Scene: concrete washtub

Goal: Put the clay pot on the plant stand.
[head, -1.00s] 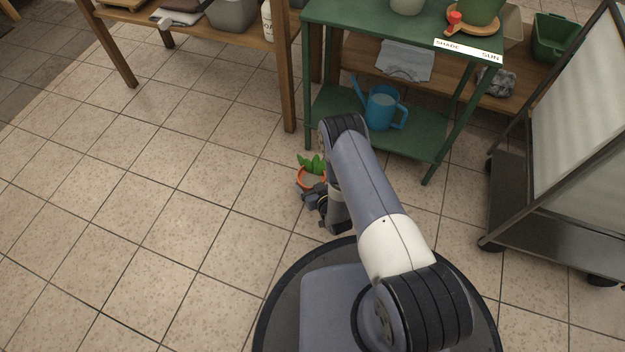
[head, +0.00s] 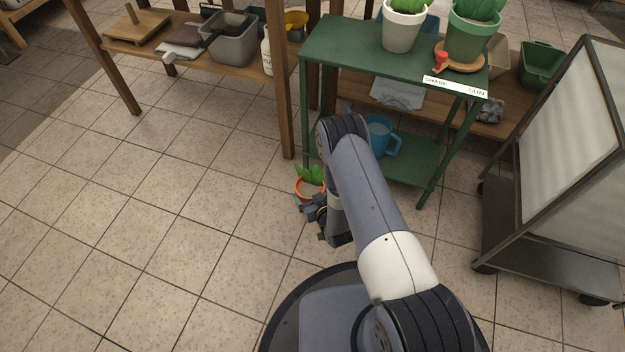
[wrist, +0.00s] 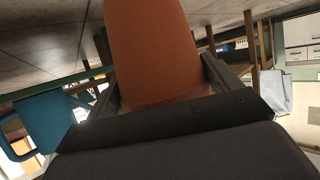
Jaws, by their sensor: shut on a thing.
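The clay pot (head: 309,187) is orange terracotta with a green leafy plant in it. In the wrist view the clay pot (wrist: 152,50) fills the space between the two fingers of my gripper (wrist: 165,95). The green plant stand (head: 345,52) stands behind and to the right. Its top holds a white pot (head: 402,32) and a green pot (head: 467,38) on a saucer (head: 459,60). A SHADE–SUN label (head: 455,86) is on its front edge.
A blue watering can (head: 380,137) is on the stand's lower shelf, partly hidden by my arm. A wooden bench (head: 200,62) with a grey bin (head: 231,42) is at the left. A framed cart (head: 570,150) is at the right. The tiled floor at left is clear.

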